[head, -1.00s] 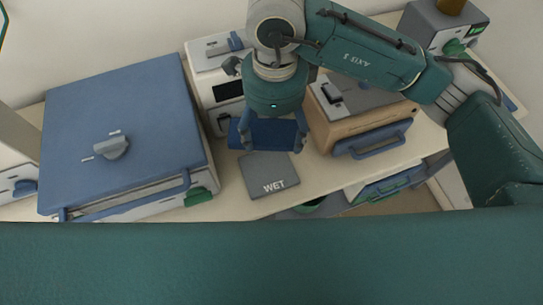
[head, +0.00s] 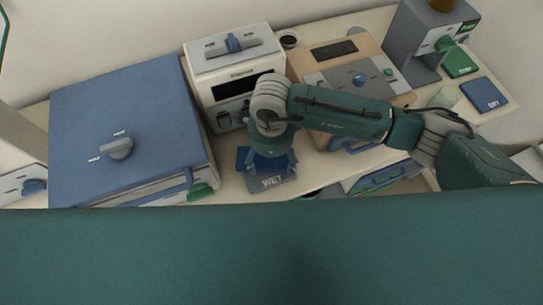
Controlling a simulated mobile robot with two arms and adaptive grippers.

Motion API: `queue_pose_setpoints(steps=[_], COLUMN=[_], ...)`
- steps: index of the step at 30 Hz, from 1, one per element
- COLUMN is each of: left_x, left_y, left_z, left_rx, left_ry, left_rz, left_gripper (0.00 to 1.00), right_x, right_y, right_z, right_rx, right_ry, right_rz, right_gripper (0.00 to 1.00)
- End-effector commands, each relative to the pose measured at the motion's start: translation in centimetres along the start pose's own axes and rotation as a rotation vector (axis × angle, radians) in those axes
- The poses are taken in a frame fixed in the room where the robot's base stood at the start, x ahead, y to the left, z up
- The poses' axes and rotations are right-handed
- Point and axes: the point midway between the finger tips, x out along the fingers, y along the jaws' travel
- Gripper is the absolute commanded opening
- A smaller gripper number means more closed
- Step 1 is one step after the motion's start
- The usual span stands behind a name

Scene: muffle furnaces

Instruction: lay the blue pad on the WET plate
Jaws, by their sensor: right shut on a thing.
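The WET plate (head: 284,184) is a grey square on the bench, its white lettering showing at the front edge. My right gripper (head: 268,173) is over it, pointing down, and is shut on the blue pad (head: 242,157). The pad's left part shows beside the gripper, over the plate's rear part. The gripper hides most of the pad and the plate's middle. I cannot tell whether the pad touches the plate. My left gripper is not in view.
A large blue-topped furnace (head: 125,115) stands at left. A white unit (head: 235,60) is behind the gripper, and a tan unit (head: 345,50) is at right. Farther right are a grey device (head: 408,45), a green block (head: 460,62) and a dark blue lettered plate (head: 485,95).

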Motion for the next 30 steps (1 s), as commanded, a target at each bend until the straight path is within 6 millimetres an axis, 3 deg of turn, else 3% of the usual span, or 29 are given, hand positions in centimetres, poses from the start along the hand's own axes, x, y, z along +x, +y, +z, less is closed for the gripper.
queue_pose_setpoints(steps=[9,10,12,25,30], left_x=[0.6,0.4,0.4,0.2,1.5], left_y=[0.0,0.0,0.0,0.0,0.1], left_z=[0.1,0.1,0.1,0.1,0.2], left_rx=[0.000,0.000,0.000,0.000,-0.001], left_ry=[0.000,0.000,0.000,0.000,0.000], left_rz=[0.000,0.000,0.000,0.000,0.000], left_gripper=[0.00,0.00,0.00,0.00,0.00], right_x=[0.4,0.2,0.2,-0.4,-3.3], right_y=[0.0,0.0,0.0,-0.1,-0.2], right_z=[0.0,0.0,0.0,0.0,0.1], right_rx=[0.000,0.000,0.000,0.000,-0.002], right_ry=[0.000,0.000,0.000,-0.001,-0.002], right_rz=[-0.001,-0.001,-0.001,-0.002,-0.006], right_gripper=[0.58,0.81,0.94,0.94,0.94])
